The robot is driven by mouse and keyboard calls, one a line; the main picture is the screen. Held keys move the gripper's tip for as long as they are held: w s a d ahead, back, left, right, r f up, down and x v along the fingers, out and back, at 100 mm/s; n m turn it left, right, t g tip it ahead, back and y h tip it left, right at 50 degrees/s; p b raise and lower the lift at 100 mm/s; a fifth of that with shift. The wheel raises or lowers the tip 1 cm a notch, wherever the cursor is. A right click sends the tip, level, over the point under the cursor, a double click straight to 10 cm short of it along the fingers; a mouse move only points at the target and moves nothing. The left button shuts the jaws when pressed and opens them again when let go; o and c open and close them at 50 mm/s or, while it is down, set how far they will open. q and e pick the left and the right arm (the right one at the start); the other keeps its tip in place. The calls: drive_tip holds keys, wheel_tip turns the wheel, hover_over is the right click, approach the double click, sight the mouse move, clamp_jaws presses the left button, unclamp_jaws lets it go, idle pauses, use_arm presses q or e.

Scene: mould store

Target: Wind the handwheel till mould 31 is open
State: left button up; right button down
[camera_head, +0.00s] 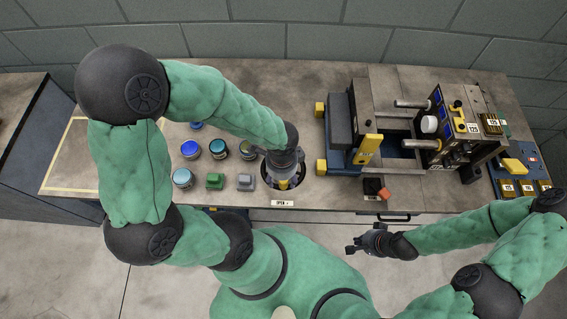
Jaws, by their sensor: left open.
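The handwheel (267,181) is a dark round rim lying at the front of the bench, with a small white label, seemingly reading OPEN (283,203), in front of it. My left gripper (284,184) is open and points down over the wheel, hiding much of it. I cannot tell whether its fingers touch the wheel. The mould machine (377,84) stands to the right, with metal rods (411,103) between a dark left block (340,118) and a right-hand plate. A gap shows between them. I cannot read the number 31. My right gripper (352,247) hangs in front of the bench, its fingers unclear.
A blue tray (503,188) is at right. The yellow-marked area (68,165) at left is clear.

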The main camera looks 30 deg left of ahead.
use_arm(q)
drive_tip(key=shift+r+p, duration=2.3)
drive_tip(key=shift+r, duration=0.5)
drive_tip(key=shift+f, duration=0.1)
